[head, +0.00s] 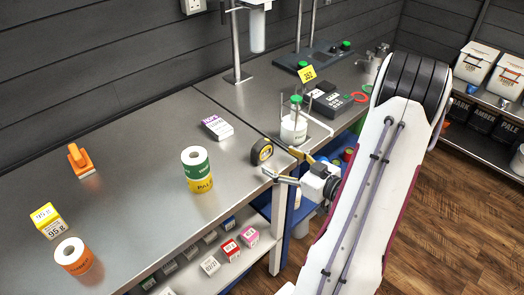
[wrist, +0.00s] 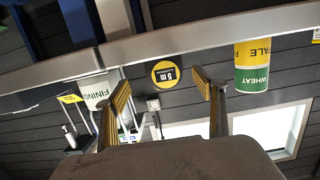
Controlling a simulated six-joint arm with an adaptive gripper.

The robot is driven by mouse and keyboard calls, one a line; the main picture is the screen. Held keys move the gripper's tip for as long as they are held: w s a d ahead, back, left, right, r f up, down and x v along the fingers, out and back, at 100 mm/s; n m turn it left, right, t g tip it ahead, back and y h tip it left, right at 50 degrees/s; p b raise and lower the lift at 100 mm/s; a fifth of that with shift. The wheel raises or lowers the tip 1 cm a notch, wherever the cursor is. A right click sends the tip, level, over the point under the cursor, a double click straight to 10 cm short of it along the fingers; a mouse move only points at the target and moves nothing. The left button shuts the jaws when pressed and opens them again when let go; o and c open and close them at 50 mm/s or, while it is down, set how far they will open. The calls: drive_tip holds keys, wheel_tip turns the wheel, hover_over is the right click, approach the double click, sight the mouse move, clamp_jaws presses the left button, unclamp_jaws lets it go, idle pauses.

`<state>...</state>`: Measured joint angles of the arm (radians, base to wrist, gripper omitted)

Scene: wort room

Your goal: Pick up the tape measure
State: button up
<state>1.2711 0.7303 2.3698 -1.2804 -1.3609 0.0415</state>
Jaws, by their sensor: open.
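The tape measure (head: 262,151) is black and yellow and stands on the steel counter (head: 226,120) close to its front edge. In the wrist view the tape measure (wrist: 166,73) shows a round yellow face marked "5 m", between and beyond the two fingertips. My gripper (head: 281,164) is open and empty, just in front of the tape measure at the counter edge, with its yellow-padded fingers spread. In the wrist view my gripper (wrist: 161,80) has one finger on each side of the tape measure, and no contact is visible.
Counter around the tape measure is clear. A shelf with small boxes (head: 230,250) is below.

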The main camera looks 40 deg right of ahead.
sight(265, 154)
drive_tip(key=shift+w, duration=0.15)
drive_tip(key=shift+w+f, duration=0.25)
drive_tip(key=shift+w, duration=0.9)
drive_tip(key=shift+w+a, duration=0.25)
drive_tip(key=shift+w, duration=0.55)
drive_tip(key=shift+w+a, duration=0.25)
drive_tip(key=shift+w, duration=0.5)
drive_tip(key=shift+w+d+f, duration=0.1)
drive_tip(key=shift+w+f, duration=0.15)
drive_tip(key=shift+w, duration=0.8)
drive_tip(key=c, duration=1.4)
